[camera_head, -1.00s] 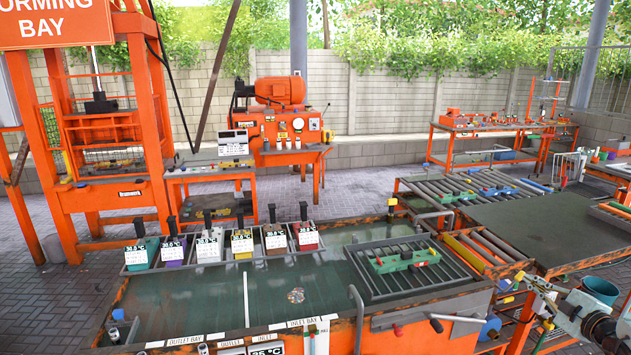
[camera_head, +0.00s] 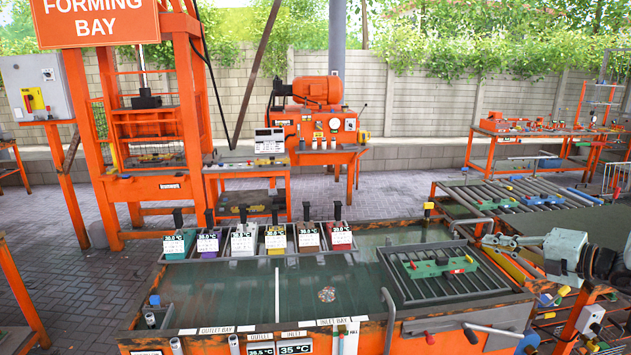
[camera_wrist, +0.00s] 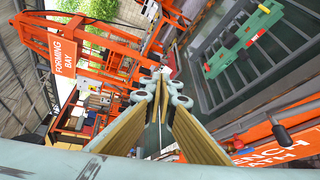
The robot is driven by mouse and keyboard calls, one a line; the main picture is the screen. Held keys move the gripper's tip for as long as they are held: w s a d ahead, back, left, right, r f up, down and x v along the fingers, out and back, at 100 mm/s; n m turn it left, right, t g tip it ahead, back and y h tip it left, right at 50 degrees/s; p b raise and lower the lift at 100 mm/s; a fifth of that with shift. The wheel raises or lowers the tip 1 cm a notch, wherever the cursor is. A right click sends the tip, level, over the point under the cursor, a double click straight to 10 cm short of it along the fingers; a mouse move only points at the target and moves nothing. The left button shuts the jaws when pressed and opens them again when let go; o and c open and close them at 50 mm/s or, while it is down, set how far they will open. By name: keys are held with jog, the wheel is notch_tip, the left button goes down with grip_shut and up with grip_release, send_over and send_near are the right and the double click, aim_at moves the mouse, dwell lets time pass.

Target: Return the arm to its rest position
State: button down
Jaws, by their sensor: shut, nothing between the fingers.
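My arm reaches in from the right edge of the head view, with a grey wrist and dark joints. My gripper (camera_head: 492,241) points left, near the right end of the slatted rack on the water tank. In the wrist view its two fingers (camera_wrist: 160,78) with tan pads converge at the tips. It is shut and empty. The green clamp-like fixture (camera_head: 440,267) lies on the rack (camera_head: 456,288), apart from the gripper; it also shows at upper right in the wrist view (camera_wrist: 243,40).
The orange tank (camera_head: 220,295) holds several coloured, handled containers (camera_head: 275,237) along its back edge. A roller conveyor (camera_head: 515,193) stands behind the arm at right. The orange forming press (camera_head: 150,150) stands at back left. Paved floor at left (camera_head: 70,265) is mostly clear.

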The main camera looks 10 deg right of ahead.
jog(key=s+a+r+n+g+y, duration=0.1)
jog(key=s+a+r+n+g, duration=0.15)
jog(key=a+n, duration=0.45)
jog(key=s+a+r+n+g+y, duration=0.1)
jog(key=s+a+r+n+g, duration=0.2)
jog(key=a, duration=0.9)
jog(key=s+a+r+n+g+y, duration=0.15)
jog(key=a+r+n, duration=0.3)
jog(key=a, duration=0.45)
jog(key=s+a+r+n+g+h+b, duration=0.1)
jog(key=s+a+r+n+g, duration=0.1)
jog(key=s+a+n, duration=0.4)
jog(key=s+a+r+n+g+h+b, duration=0.1)
jog(key=s+a+r+n+g, duration=0.1)
jog(key=s+a+n, duration=0.4)
jog(key=s+a+n+t+h+b, duration=0.1)
jog(key=s+n+h, duration=0.7)
jog(key=s+n, duration=1.1)
jog(key=shift+s+a+f+t, duration=0.3)
jog(key=shift+s+a, duration=0.05)
jog(key=shift+s, duration=4.1)
jog(key=shift+d, duration=0.15)
